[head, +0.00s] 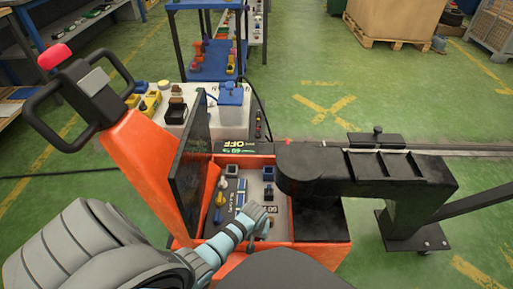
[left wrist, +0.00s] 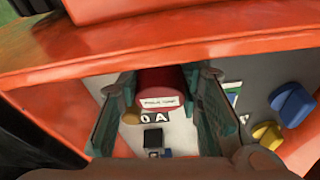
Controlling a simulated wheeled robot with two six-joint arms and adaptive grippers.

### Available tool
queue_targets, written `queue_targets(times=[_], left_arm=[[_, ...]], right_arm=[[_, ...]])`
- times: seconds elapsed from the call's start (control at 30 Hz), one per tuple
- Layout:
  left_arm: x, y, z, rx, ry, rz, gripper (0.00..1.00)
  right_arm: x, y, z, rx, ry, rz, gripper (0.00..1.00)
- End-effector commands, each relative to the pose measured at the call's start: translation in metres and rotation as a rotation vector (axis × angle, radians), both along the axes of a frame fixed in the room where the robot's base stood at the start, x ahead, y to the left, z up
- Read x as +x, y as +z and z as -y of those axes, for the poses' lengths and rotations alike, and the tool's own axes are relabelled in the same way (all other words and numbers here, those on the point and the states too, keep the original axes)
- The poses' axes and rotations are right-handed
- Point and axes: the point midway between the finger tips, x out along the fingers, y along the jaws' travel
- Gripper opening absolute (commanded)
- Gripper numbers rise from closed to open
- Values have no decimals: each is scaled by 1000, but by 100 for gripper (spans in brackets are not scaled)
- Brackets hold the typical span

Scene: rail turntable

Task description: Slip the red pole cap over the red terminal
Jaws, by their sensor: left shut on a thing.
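My left gripper (head: 259,216) reaches down into the open bay of the orange truck. In the left wrist view, its two green fingers (left wrist: 163,108) are closed on the sides of the red pole cap (left wrist: 160,84). The cap is a red cylinder with a white label, over a pale panel. I cannot tell whether it touches the panel. In the head view the hand hides the cap. I cannot make out the red terminal in either view. My right gripper is not in view.
The orange bay wall (left wrist: 200,38) is close beyond the cap.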

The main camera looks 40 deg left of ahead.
Motion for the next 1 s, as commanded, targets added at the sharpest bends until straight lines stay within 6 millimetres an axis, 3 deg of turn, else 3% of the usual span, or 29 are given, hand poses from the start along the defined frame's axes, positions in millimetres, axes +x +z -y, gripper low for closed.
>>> queue_targets(times=[0.47, 0.5, 0.6, 1.0], left_arm=[[-5, -10, 2, -6, 2, -13, 0], [-5, -10, 2, -6, 2, -13, 38], [-4, -9, 2, -5, 2, -10, 54], [-2, -7, 0, -1, 1, -5, 56]], right_arm=[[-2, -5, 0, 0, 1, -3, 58], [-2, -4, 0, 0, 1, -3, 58], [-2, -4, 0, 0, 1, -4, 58], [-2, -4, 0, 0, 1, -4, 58]])
